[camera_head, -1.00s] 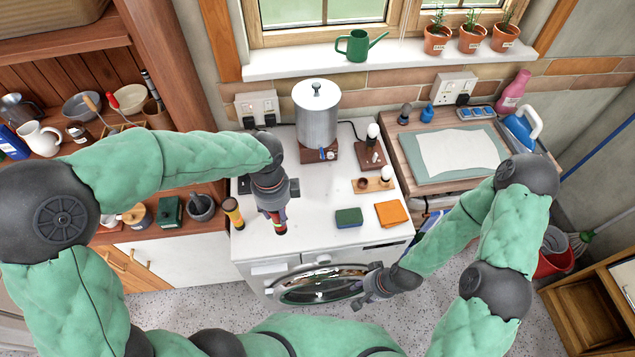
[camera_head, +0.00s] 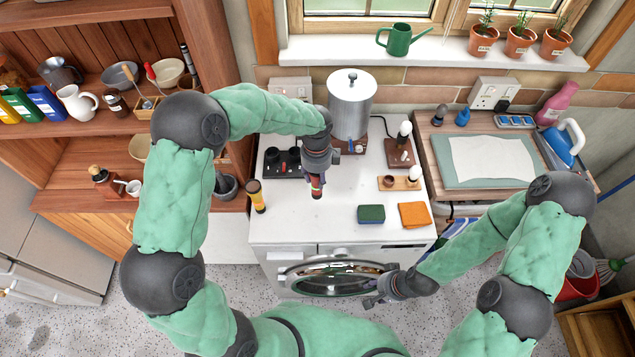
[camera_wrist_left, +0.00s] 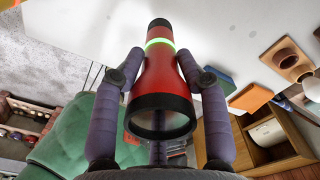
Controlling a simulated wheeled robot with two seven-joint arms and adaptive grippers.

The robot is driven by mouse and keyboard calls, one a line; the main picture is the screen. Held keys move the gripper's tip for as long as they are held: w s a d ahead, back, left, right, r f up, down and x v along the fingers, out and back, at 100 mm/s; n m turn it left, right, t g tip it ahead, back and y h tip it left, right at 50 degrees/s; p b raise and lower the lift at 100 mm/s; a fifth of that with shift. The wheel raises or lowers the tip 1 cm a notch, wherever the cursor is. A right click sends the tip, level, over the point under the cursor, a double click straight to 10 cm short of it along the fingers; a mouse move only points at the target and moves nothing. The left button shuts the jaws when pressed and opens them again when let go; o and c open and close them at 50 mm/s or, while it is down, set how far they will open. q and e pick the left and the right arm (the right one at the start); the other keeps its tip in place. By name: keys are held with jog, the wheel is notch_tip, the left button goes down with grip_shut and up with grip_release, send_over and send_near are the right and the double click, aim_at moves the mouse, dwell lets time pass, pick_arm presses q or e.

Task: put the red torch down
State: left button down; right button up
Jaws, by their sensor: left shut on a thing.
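The red torch (camera_head: 317,191) is held by my left gripper (camera_head: 317,179) over the left-middle part of the white worktop (camera_head: 300,218). In the left wrist view the red torch (camera_wrist_left: 165,75) sits between both fingers, its wide black lens end towards the camera, a green band farther along and its black tail towards the white surface. I cannot tell whether its lower end touches the worktop. My right gripper (camera_head: 374,300) is low in front, by the round appliance door (camera_head: 335,279); its finger opening is unclear.
A yellow-and-black torch (camera_head: 257,197) stands at the worktop's left edge. A black unit (camera_head: 281,162) lies behind it. A metal urn (camera_head: 350,105) stands at the back. A green sponge (camera_head: 371,214) and an orange cloth (camera_head: 414,215) lie front right. The front middle is clear.

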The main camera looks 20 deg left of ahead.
aim_at(317, 182)
pick_arm(q)
jog(key=shift+w+f, duration=0.3)
jog(key=shift+f, duration=1.5)
jog(key=shift+b, duration=0.3)
jog(key=shift+f, duration=0.15)
jog(key=c, duration=0.7)
grip_release()
jog(key=shift+o, duration=0.2)
jog(key=shift+r, duration=0.2)
notch_tip(317, 182, up, 12)
jog(key=shift+f+p, duration=0.1)
jog(key=shift+p, duration=0.7)
